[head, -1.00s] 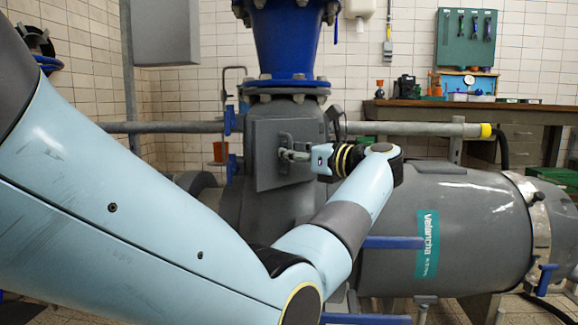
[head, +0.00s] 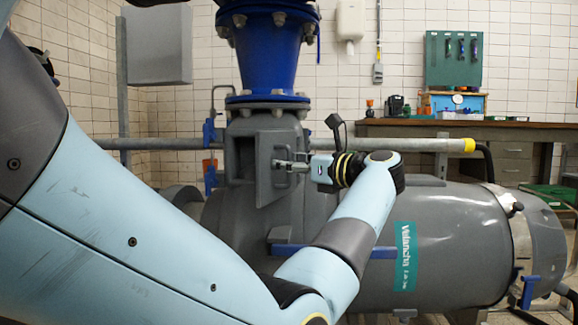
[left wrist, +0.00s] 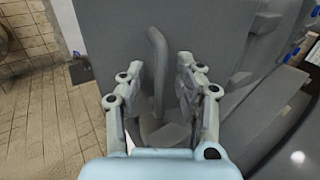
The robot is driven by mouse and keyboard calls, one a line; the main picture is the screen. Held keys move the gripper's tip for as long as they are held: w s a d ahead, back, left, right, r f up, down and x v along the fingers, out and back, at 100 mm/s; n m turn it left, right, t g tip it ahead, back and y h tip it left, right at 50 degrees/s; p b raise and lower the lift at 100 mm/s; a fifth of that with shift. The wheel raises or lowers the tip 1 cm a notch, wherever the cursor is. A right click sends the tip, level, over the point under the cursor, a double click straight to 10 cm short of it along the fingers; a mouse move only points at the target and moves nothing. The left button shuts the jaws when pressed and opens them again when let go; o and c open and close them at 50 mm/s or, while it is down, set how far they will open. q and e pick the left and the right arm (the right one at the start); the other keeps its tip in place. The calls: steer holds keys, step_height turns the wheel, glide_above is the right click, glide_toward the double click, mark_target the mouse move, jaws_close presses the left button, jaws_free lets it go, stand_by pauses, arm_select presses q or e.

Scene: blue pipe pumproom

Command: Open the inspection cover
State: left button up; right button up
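The inspection cover (head: 267,148) is a grey square plate on the pump housing. It stands swung out at an angle, and a dark recess (head: 241,162) shows to its left. In the left wrist view the cover (left wrist: 110,45) fills the upper middle, with its grey bar handle (left wrist: 157,65) standing out from it. My left gripper (head: 283,165) is at the handle. In the left wrist view its fingers (left wrist: 161,72) are apart, one on each side of the handle, with a visible gap to the right finger. My right gripper is not in view.
The large grey pump body (head: 440,235) spreads to the right, with blue brackets (head: 370,252) in front. A blue pipe (head: 275,60) rises above the cover. A grey horizontal pipe (head: 410,145) runs behind, before a workbench (head: 500,130).

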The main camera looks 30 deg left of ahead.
arm_select(q)
steer(key=d, duration=0.7)
steer(key=shift+s+d, duration=0.2)
steer(key=shift+s, duration=0.2)
